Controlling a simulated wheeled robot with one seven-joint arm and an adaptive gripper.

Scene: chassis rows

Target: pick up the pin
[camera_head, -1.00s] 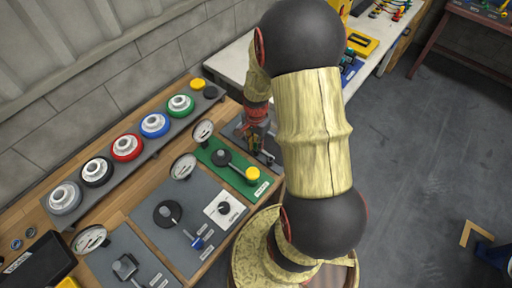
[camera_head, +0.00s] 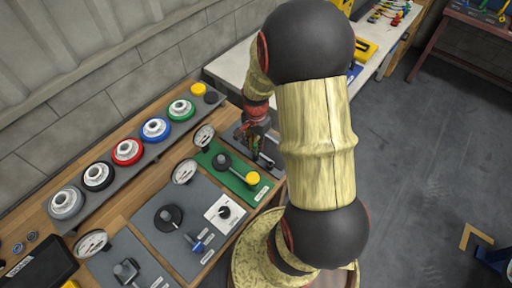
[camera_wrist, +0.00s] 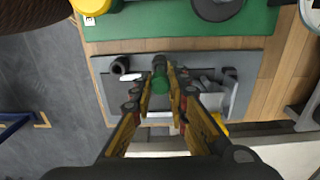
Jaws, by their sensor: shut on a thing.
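The pin (camera_wrist: 160,76) shows in the wrist view as a green, dark-topped upright piece between my fingertips. My gripper (camera_wrist: 162,88) is shut on it, one finger on each side. Below it lies a grey panel (camera_wrist: 104,84) with a short black cylinder (camera_wrist: 120,65) on the left and a grey bracket-like fitting (camera_wrist: 215,92) on the right. I cannot tell whether the pin's lower end still touches the panel. In the head view my gripper (camera_head: 257,140) is over the far end of the bench, and the pin is too small to make out.
A green panel (camera_head: 236,177) with a black knob and a yellow knob (camera_head: 252,178) lies beside the grey panel. A row of coloured round knobs (camera_head: 126,152) stands along the wall side. Gauges stand between. A white table (camera_head: 229,70) is behind; open floor (camera_head: 420,170) lies right.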

